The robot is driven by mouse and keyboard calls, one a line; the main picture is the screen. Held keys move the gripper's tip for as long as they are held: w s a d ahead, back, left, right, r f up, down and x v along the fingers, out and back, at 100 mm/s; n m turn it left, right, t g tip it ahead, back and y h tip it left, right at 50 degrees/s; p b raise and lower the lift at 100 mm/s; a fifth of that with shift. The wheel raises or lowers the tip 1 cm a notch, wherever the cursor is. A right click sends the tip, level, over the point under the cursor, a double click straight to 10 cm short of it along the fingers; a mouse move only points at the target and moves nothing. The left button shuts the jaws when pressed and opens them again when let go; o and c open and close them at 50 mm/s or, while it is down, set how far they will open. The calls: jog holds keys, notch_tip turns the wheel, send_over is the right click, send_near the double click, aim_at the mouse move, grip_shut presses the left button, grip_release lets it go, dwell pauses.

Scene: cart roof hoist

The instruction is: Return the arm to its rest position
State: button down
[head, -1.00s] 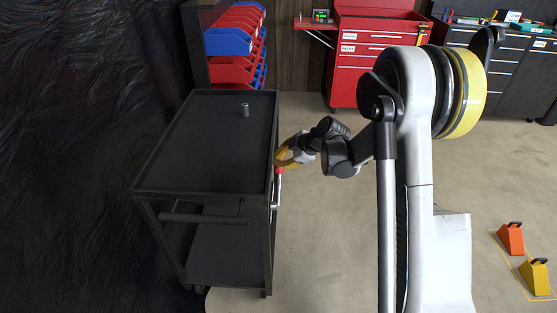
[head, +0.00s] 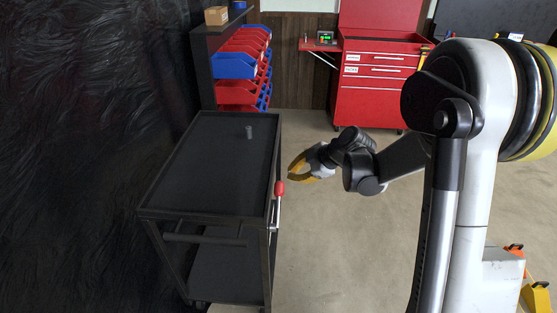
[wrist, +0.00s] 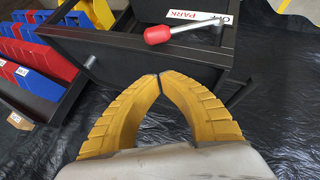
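My gripper (head: 290,177) hangs in the air just right of the black cart (head: 207,160), with nothing in its fingers. In the wrist view its two yellow fingers (wrist: 159,77) come together at the tips and look shut. My arm reaches in from the right. A lever with a red knob (head: 279,187) is on the cart's right side, a little below and left of the fingertips. In the wrist view the red knob (wrist: 157,35) lies beyond the fingertips with a gap between, and its metal bar runs right toward a label reading PARK (wrist: 192,16).
A small grey cylinder (head: 248,132) stands on the cart top. Red and blue bins (head: 240,66) fill a rack behind it. A red tool cabinet (head: 375,85) stands at the back. Orange and yellow wedges (head: 536,296) sit at lower right. The floor (head: 340,245) right of the cart is clear.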

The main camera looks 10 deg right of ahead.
jog(key=s+r+m+h, duration=0.2)
jog(key=s+m, duration=0.3)
jog(key=s, duration=0.4)
jog(key=s+a+r+m+h, duration=0.1)
jog(key=s+r+m, duration=0.4)
jog(key=s, duration=0.5)
jog(key=s+a+r+m+h, duration=0.1)
jog(key=s+r+m+h, duration=0.1)
jog(key=s+m, duration=0.4)
jog(key=s+r, duration=0.1)
jog(key=s, duration=0.3)
jog(key=shift+s+a+r+h, duration=0.15)
jog(key=shift+r+h, duration=0.15)
jog(key=shift+r, duration=0.05)
